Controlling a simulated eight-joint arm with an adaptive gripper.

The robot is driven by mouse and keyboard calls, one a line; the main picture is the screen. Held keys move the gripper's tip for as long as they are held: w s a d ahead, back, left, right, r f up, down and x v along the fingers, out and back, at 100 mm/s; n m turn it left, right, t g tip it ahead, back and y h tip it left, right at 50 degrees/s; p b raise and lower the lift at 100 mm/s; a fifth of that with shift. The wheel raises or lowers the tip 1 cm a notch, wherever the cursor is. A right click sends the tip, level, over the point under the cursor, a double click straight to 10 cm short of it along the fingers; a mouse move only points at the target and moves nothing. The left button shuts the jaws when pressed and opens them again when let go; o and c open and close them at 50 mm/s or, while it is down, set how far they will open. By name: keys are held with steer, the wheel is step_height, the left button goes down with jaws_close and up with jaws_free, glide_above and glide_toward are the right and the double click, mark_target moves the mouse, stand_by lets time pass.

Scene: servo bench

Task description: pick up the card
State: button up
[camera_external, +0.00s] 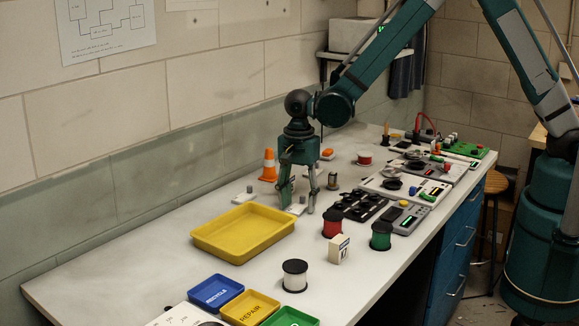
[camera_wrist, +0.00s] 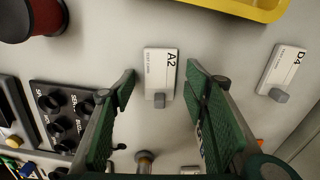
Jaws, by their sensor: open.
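A white card marked A2 (camera_wrist: 161,62) lies flat on the bench in the wrist view, with a grey knob at its lower end. It shows partly between my fingers in the outside view (camera_external: 296,209). A similar card marked D4 (camera_wrist: 282,66) lies to its right in the wrist view and near the tray's far corner in the outside view (camera_external: 244,198). My gripper (camera_external: 298,207) points down, open and empty. In the wrist view its fingertips (camera_wrist: 160,72) appear on either side of the A2 card. I cannot tell how high they are above the bench.
A yellow tray (camera_external: 243,256) lies close beside my gripper. Red (camera_external: 332,223), green (camera_external: 381,236) and white (camera_external: 295,275) spools stand nearer the front. A black knob panel (camera_external: 358,206) lies to the right. An orange cone (camera_external: 268,165) stands behind. Blue (camera_external: 216,292) and other bins line the front.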

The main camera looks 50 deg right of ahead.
mark_target(299, 209)
steer(key=shift+c, duration=0.5)
steer(key=c, duration=0.9)
steer(key=shift+r, duration=0.1)
steer(key=shift+r, duration=4.9)
